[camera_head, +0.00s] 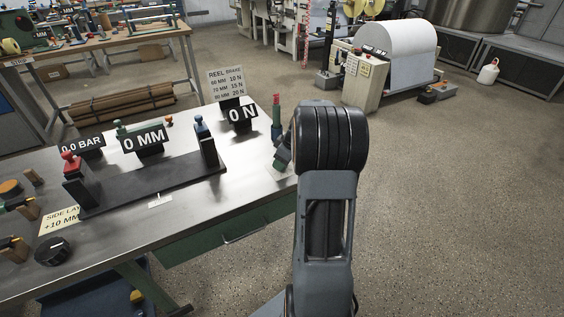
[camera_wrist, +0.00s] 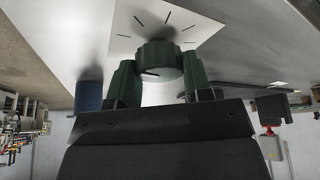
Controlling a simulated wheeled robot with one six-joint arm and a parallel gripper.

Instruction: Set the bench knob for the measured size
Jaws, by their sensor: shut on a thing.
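In the wrist view a round green knob (camera_wrist: 158,60) sits on a white plate (camera_wrist: 206,29) with dark tick marks around it. A short pale mark shows on the knob's near face. My gripper (camera_wrist: 158,70) has its two green fingers on either side of the knob, shut on it. In the head view my arm hides most of the gripper and the knob, at the bench's right end. The "0 N" display (camera_head: 240,114) stands there, below a "REEL BRAKE" card (camera_head: 226,83) listing MM sizes against N values.
The metal bench (camera_head: 180,227) also holds a "0.0 BAR" display (camera_head: 82,146), a black knob (camera_head: 53,251) and a "+10 MM" side lay card (camera_head: 58,219) at the left. A red-topped post (camera_head: 276,112) stands close to my arm. Floor to the right is open.

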